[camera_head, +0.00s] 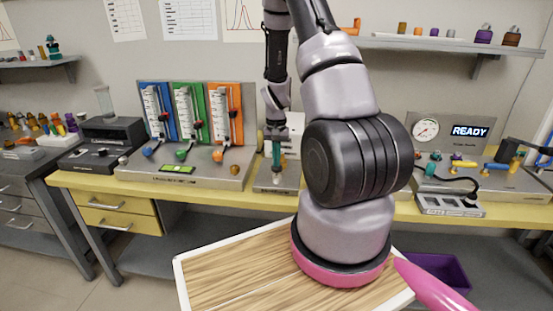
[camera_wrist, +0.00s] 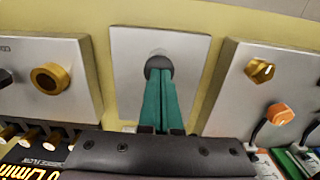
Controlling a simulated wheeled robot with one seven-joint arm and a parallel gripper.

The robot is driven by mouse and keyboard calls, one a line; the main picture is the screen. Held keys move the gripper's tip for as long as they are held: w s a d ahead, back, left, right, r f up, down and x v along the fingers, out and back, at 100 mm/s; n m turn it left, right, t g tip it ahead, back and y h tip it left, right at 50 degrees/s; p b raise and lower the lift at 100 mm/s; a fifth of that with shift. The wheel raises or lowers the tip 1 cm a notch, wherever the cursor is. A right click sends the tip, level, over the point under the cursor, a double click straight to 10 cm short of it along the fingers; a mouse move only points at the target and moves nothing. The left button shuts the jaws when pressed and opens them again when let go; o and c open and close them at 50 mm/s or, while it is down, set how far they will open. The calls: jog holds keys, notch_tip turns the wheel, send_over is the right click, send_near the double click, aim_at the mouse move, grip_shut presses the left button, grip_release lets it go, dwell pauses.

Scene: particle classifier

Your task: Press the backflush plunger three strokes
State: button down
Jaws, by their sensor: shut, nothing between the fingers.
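The backflush plunger shows as a dark round knob (camera_wrist: 157,64) on a plain grey metal plate (camera_wrist: 190,60) in the wrist view. In the head view its plate (camera_head: 268,187) lies on the yellow bench, and the knob is mostly hidden by the gripper. My gripper (camera_wrist: 161,78) has two slim teal fingers lying side by side, shut and holding nothing. It points down, with its tips at the knob and covering part of it. I cannot tell whether they touch. In the head view my gripper (camera_head: 277,165) stands upright over the plate.
A flowmeter panel (camera_head: 180,172) with blue, green and orange columns stands left of the plate. A READY display panel (camera_head: 469,131) and gauge are at the right. In the wrist view, consoles with a brass knob (camera_wrist: 46,78) and an orange knob (camera_wrist: 280,114) flank the plate closely.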

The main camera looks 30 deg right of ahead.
jog(key=shift+s+f, duration=0.1)
jog(key=shift+f, duration=1.05)
notch_tip(320, 180, up, 14)
jog(key=shift+r, duration=0.15)
dwell(0.5)
notch_tip(320, 180, up, 3)
jog(key=shift+d+f, duration=0.1)
jog(key=shift+f, duration=0.1)
jog(key=shift+f, duration=0.1)
